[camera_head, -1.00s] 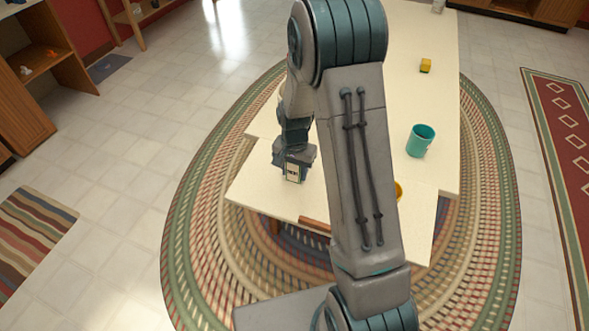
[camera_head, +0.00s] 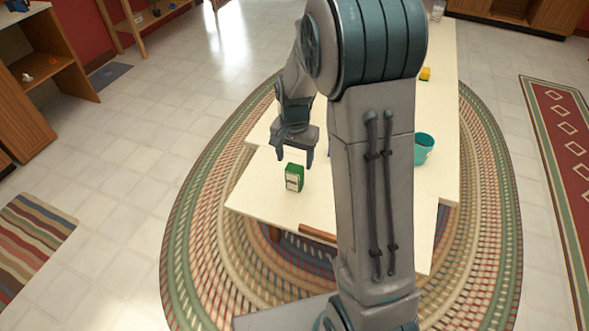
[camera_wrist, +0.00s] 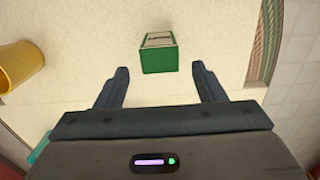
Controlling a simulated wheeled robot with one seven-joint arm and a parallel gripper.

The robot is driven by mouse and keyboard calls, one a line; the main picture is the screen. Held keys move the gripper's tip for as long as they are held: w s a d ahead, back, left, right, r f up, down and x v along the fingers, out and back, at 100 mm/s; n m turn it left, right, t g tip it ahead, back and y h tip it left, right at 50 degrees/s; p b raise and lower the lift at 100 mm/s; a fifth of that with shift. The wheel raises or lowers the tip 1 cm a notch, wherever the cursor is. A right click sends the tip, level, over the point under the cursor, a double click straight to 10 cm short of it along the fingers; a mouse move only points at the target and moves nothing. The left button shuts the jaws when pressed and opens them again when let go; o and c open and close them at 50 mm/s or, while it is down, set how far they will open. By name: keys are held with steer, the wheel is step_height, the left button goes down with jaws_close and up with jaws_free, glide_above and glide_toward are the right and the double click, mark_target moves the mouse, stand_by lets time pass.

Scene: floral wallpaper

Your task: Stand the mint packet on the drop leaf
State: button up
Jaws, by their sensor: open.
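The mint packet (camera_head: 294,177) is a small green box with a pale label. It stands upright on the drop leaf (camera_head: 262,193), the cream near-left part of the table. In the wrist view the packet (camera_wrist: 159,53) is beyond the fingertips, between their lines, with clear space on both sides. My gripper (camera_head: 296,163) is open and empty, just behind and above the packet in the head view. Both fingers also show apart in the wrist view (camera_wrist: 160,72). Nothing touches the packet except the surface under it.
A teal mug (camera_head: 423,148) stands on the table to the right, partly behind my arm. A yellow cup (camera_wrist: 20,65) shows at left in the wrist view. The leaf left of the packet is clear.

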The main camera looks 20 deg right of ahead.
step_height(320, 180, up, 3)
steer(key=s+r+n+t, duration=0.1)
steer(key=s+r+n, duration=0.2)
steer(key=s, duration=0.7)
steer(key=s+r+n+t, duration=0.1)
steer(key=s+r+n, duration=0.3)
steer(key=s+r, duration=0.3)
steer(key=s, duration=0.3)
steer(key=shift+s+r+t, duration=0.15)
steer(key=shift+s+t, duration=0.15)
steer(key=shift+t, duration=0.1)
steer(key=shift+r, duration=0.15)
